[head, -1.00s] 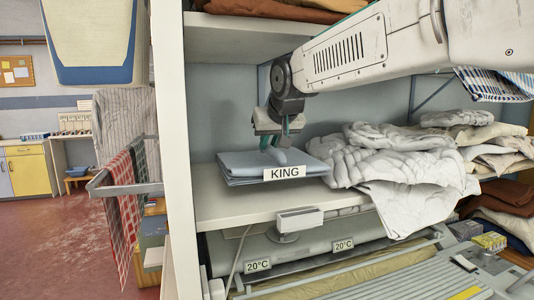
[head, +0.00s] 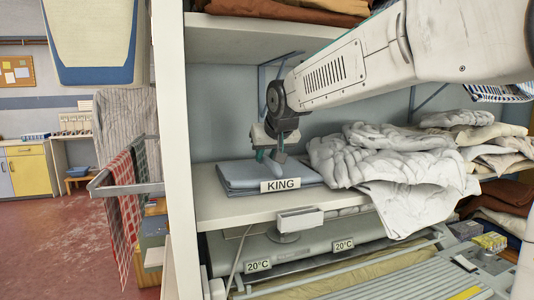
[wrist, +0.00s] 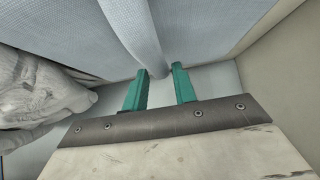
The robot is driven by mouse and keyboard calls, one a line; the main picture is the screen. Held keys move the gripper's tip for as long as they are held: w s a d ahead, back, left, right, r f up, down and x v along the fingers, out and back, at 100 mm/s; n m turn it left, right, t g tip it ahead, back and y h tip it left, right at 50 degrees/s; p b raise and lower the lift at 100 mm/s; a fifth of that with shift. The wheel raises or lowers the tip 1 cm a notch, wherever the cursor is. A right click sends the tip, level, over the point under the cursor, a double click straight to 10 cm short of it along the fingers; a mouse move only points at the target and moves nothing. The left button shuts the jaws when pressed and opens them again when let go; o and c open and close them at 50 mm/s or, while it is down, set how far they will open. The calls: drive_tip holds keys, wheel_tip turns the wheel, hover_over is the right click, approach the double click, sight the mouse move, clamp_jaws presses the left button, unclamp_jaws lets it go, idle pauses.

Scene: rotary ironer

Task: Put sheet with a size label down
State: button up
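My gripper (head: 270,157) points down over the sheet's back half. Its green fingers stand on either side of a raised fold and appear shut on it. In the wrist view the fold (wrist: 140,30) runs between the fingertips (wrist: 160,72), and the sheet's pale surface (wrist: 60,30) fills the top.
A rumpled white cloth heap (head: 385,165) lies close to the sheet's right side. The shelf's upright panel (head: 172,130) stands at left, and an upper board (head: 240,35) is above. Below are ironer rollers with "20°C" labels (head: 258,265). Some bare shelf shows in front of the sheet.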

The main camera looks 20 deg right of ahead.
drive_tip(key=shift+o, duration=0.6)
drive_tip(key=shift+r, duration=0.1)
drive_tip(key=shift+s+r, duration=0.15)
drive_tip(key=shift+r, duration=0.1)
drive_tip(key=v, duration=0.7)
idle(0.9)
